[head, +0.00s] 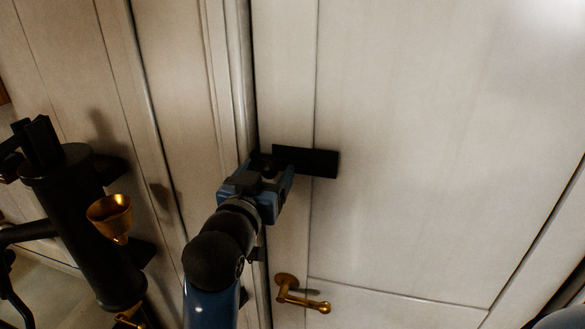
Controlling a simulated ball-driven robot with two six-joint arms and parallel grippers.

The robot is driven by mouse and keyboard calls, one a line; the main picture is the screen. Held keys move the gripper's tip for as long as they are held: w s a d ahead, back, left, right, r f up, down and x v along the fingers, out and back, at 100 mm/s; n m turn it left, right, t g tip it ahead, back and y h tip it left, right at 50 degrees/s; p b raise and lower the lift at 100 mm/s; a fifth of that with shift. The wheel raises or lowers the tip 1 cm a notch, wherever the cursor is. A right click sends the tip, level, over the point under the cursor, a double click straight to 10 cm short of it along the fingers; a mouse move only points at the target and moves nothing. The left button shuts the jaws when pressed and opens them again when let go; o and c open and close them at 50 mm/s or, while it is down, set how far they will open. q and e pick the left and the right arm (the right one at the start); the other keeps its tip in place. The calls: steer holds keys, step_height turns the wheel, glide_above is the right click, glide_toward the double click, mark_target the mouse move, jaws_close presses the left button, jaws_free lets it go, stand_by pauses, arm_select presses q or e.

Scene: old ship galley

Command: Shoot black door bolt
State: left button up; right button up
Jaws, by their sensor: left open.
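The black door bolt (318,162) shows as a dark flat bar on the pale door, near the door's left edge. Its left end is hidden behind my left gripper (268,163). My left gripper is at the left end of the bolt, over the seam between door and frame. It is open. Its fingertips are dark against the dark bolt, so I cannot tell whether they touch it. The bolt's knob and keeper cannot be made out. My right gripper is not in view.
A brass lever handle (300,294) sits on the door below the bolt. A black cylindrical fitting (85,225) with a brass cup (110,217) stands at the left by the panelled wall (165,70). The door face (430,150) right of the bolt is clear.

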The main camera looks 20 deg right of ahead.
arm_select(q)
steer(key=p+v, duration=0.2)
steer(key=v, duration=0.8)
steer(key=shift+s+a, duration=0.3)
